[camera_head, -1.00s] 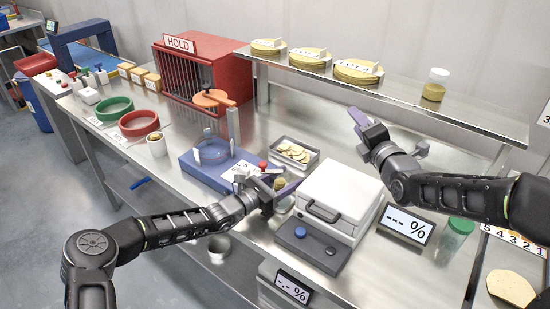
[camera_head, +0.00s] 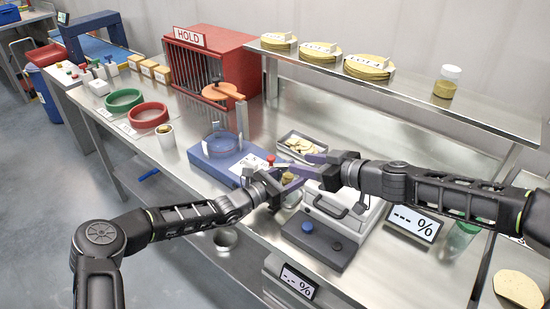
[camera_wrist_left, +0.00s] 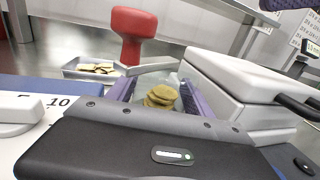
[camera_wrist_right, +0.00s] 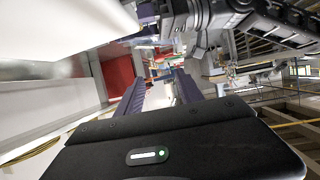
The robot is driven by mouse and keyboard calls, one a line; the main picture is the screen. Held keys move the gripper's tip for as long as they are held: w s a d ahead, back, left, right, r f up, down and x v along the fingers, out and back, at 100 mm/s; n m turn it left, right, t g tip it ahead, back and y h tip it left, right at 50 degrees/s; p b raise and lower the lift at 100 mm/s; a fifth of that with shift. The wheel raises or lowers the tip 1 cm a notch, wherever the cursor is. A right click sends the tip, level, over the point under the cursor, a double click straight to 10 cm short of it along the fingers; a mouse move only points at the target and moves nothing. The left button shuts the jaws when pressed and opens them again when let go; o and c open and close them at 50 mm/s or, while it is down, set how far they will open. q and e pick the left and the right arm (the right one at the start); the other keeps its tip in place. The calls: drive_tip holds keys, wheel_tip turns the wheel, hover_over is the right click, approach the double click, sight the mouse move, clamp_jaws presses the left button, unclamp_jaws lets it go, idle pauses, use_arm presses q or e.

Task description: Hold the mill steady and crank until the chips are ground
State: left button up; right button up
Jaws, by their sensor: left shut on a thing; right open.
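The mill shows in the left wrist view as a clear body with yellowish chips (camera_wrist_left: 160,97) inside. A grey crank arm (camera_wrist_left: 150,68) with a red knob (camera_wrist_left: 134,30) sits above it. My left gripper (camera_head: 286,182) is shut on the mill body, one purple finger on each side. In the head view the red knob (camera_head: 270,159) shows just beyond the left gripper, and the mill is mostly hidden by the grippers. My right gripper (camera_head: 304,165) is open, its fingers pointing left towards the knob. I cannot tell whether they touch the crank.
A white lidded device (camera_head: 340,200) stands right of the mill. A metal tray of chips (camera_head: 283,139) lies behind it. A blue-based press (camera_head: 205,165) stands to the left, with red and green rings (camera_head: 149,115) beyond. A raised shelf (camera_head: 450,113) holds chip stacks.

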sight(271, 157)
drive_tip(key=x, duration=1.2)
drive_tip(key=shift+f, duration=0.15)
clamp_jaws()
idle(0.4)
